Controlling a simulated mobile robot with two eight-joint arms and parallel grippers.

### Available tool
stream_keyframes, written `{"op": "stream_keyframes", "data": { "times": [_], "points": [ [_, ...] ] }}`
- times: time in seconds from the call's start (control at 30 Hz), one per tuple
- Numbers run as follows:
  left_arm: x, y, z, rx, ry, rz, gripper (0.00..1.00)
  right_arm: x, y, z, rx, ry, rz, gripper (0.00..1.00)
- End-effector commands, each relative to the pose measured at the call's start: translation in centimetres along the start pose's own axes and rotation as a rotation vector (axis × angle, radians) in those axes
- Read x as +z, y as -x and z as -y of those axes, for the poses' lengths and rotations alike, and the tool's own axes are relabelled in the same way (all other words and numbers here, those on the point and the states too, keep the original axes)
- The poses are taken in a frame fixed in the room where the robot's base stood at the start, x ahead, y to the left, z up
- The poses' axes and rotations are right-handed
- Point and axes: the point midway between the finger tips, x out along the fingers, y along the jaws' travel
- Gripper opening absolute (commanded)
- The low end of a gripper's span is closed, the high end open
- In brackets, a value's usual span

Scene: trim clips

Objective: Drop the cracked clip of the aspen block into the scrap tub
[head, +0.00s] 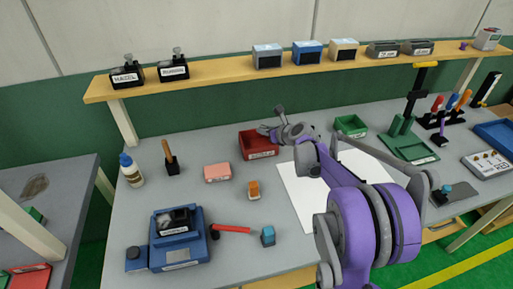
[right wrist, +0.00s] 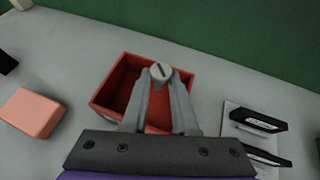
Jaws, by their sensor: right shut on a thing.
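My right gripper (head: 265,131) is over the red tub (head: 261,153) at the back middle of the bench. In the right wrist view, the gripper (right wrist: 161,82) is shut on a small pale grey clip (right wrist: 161,69) with a dark line across its face. The clip is held above the open red tub (right wrist: 112,82), whose visible inside looks empty. The tub's front label is too small to read surely. Two dark labelled blocks (right wrist: 256,120) stand on a white sheet right of the tub; I cannot read which is aspen. My left gripper is not in view.
A pink block (head: 217,172) and an orange block (head: 254,190) stand left and front of the tub. A green tub (head: 350,126) is to its right. A shelf (head: 220,75) with several labelled blocks runs behind. My right arm covers part of the white sheet (head: 300,205).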

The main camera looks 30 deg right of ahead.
Motion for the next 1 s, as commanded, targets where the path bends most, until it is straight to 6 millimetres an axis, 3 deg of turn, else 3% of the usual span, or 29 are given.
{"op": "stream_keyframes", "data": {
  "times": [0.2,0.53,0.57,0.7,0.73,1.0],
  "points": [
    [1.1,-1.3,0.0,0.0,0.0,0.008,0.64,-2.4,-1.3,0.0,0.0,-0.001,-0.001,0.0],
    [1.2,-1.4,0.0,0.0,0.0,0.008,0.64,-2.5,-1.4,0.0,0.0,-0.001,0.001,0.0],
    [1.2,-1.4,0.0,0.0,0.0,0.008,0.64,-2.5,-1.4,0.0,0.0,-0.001,0.001,0.32],
    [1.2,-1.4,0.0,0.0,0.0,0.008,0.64,-2.5,-1.4,0.0,0.0,-0.001,0.001,0.57],
    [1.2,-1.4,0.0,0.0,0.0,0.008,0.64,-2.5,-1.4,0.0,0.0,-0.001,0.0,0.62],
    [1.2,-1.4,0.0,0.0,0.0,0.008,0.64,-2.5,-1.4,0.0,0.0,-0.001,0.0,0.62]
  ]
}}
